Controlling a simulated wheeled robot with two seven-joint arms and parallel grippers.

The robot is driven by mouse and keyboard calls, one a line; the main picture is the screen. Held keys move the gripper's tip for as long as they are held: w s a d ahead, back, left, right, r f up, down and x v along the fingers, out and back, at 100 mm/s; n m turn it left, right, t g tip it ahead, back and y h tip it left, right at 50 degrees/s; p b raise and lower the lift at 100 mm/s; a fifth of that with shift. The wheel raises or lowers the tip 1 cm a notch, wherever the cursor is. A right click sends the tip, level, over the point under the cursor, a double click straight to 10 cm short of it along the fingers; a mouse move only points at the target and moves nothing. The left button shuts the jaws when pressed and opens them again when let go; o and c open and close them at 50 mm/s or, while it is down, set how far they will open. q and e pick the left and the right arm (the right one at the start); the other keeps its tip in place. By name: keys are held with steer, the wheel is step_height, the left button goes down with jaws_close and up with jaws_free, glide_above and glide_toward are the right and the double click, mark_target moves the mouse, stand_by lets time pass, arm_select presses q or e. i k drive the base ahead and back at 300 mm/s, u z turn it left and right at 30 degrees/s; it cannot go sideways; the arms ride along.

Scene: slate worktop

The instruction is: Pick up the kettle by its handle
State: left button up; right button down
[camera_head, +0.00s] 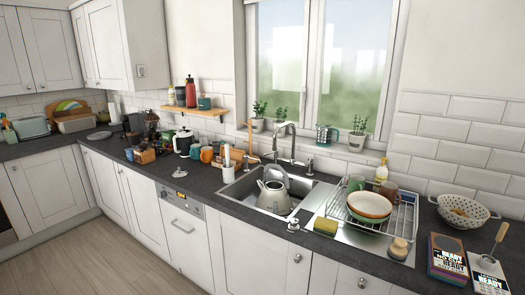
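A silver metal kettle (274,199) sits in the left part of the sink (236,190), below the tap (283,132). Its rounded body is towards me and a short spout seems to point left. A grey rounded shape rises just behind its top; I cannot tell whether it is the kettle's handle or lid or a separate thing. The kettle's lower part is partly hidden by the sink's front edge. Neither of my grippers is in view.
Right of the sink stand a yellow sponge (326,226) and a wire dish rack (405,213) with bowls (369,207). A colander (463,211) and dark boxes (447,258) are farther right. Mugs and jars crowd the worktop to the left.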

mark_target(275, 199)
steer(key=u, duration=0.95)
steer(key=i, duration=2.5)
steer(key=z, duration=1.6)
